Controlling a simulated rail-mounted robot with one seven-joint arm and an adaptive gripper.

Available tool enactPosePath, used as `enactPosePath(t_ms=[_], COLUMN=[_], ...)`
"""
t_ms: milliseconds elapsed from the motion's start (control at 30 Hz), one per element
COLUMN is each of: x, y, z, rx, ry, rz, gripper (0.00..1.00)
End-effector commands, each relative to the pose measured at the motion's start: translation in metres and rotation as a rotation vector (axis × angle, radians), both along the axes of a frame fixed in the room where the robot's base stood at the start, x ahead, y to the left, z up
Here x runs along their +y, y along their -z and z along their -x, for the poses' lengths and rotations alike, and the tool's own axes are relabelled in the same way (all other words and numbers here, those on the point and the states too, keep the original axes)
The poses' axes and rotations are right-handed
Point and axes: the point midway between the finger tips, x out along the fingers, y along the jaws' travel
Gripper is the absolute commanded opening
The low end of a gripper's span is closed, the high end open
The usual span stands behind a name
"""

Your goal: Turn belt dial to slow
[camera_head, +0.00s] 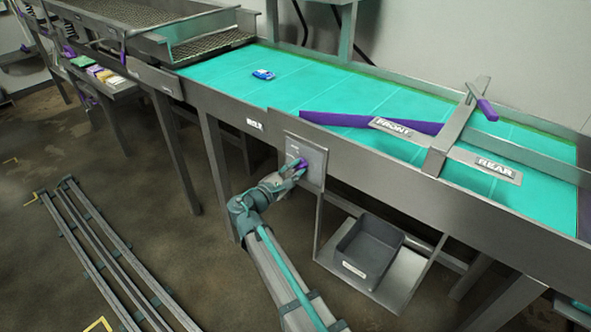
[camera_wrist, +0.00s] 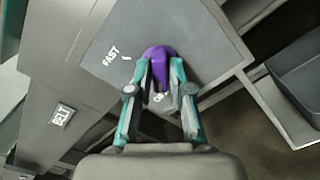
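The belt dial (camera_wrist: 161,55) is a purple knob on a grey panel (camera_wrist: 205,35) in the wrist view. The word FAST is printed up and left of it, with a small white tick near the knob. Another white marking below the knob is partly hidden. My gripper (camera_wrist: 159,68) has a teal fingertip close against each side of the knob and appears closed on it. In the head view my gripper (camera_head: 288,172) reaches the purple dial (camera_head: 300,163) on the panel (camera_head: 312,152) at the conveyor's front side.
A teal conveyor belt (camera_head: 330,92) runs above the panel, with a blue item (camera_head: 263,74) on it and a purple diverter bar (camera_head: 345,121). A grey bin (camera_head: 368,250) sits on a low shelf right of my arm. Metal floor rails (camera_head: 110,255) lie at left.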

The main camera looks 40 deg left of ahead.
Motion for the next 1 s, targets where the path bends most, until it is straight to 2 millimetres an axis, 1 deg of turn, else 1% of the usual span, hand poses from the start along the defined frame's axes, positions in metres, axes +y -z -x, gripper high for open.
enactPosePath(t_ms=[33, 67, 100, 367, 567, 767, 1000], x=[0.0, 0.0001, 0.0001, 0.0001, -0.0001, -0.0001, -0.0001], y=[0.0, -0.0001, -0.0001, 0.0006, 0.0035, 0.0062, 0.0071], z=[-0.0001, -0.0001, -0.0001, -0.0001, -0.0001, -0.0001, -0.0001], rx=[0.0, 0.0, 0.0, 0.0, -0.002, -0.004, -0.007], ry=[0.0, 0.0, 0.0, 0.0, 0.0, 0.0, -0.001], rz=[0.0, 0.0, 0.0, -0.007, -0.06, -0.183, -0.392], gripper=[0.06, 0.01, 0.0, 0.0, 0.0, 0.0, 0.0])
